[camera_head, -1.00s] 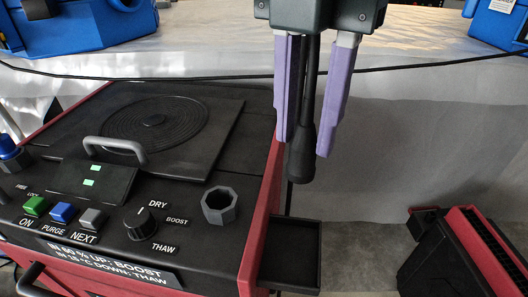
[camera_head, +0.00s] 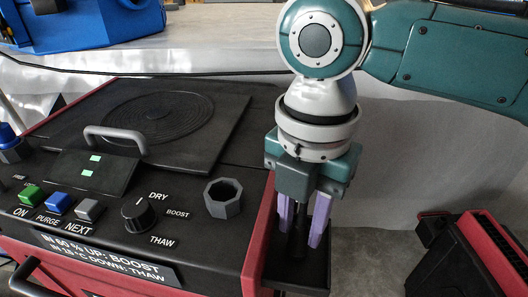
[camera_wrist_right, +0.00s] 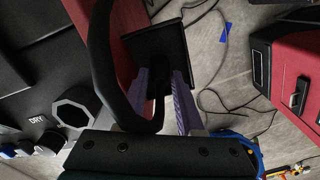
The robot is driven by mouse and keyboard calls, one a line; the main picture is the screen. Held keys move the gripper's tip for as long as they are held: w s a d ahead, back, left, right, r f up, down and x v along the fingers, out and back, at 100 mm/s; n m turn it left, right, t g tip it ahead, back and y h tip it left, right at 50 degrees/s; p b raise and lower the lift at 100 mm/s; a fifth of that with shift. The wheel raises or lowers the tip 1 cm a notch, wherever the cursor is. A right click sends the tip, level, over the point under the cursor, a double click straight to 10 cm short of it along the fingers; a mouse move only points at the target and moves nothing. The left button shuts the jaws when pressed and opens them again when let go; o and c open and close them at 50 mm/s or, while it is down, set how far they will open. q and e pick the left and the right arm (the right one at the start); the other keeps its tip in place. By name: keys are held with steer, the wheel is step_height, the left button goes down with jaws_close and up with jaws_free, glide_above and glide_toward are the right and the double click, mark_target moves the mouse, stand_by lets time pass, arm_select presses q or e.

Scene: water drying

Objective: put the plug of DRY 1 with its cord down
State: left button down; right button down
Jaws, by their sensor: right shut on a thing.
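The black plug (camera_head: 297,244) is between the purple fingers of my right gripper (camera_head: 302,238), which is shut on it. It points down at the small black tray (camera_head: 312,279) on the right side of the red and black dryer. Whether its lower end touches the tray floor cannot be told. In the right wrist view, the fingers (camera_wrist_right: 166,100) reach toward the tray (camera_wrist_right: 162,40), and a thick black cord (camera_wrist_right: 104,60) arcs past on the left. My left gripper is not in view.
The dryer panel has a grey hexagonal socket (camera_head: 223,198), a DRY/BOOST/THAW knob (camera_head: 138,213) and several buttons beside the tray. A red and black unit (camera_head: 470,255) stands at the right. Thin cables lie on the floor (camera_wrist_right: 215,60).

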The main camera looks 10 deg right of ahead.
steer(key=c, duration=1)
jaws_free()
steer(key=shift+f, duration=0.1)
steer(key=o, duration=0.4)
steer(key=shift+o, duration=0.2)
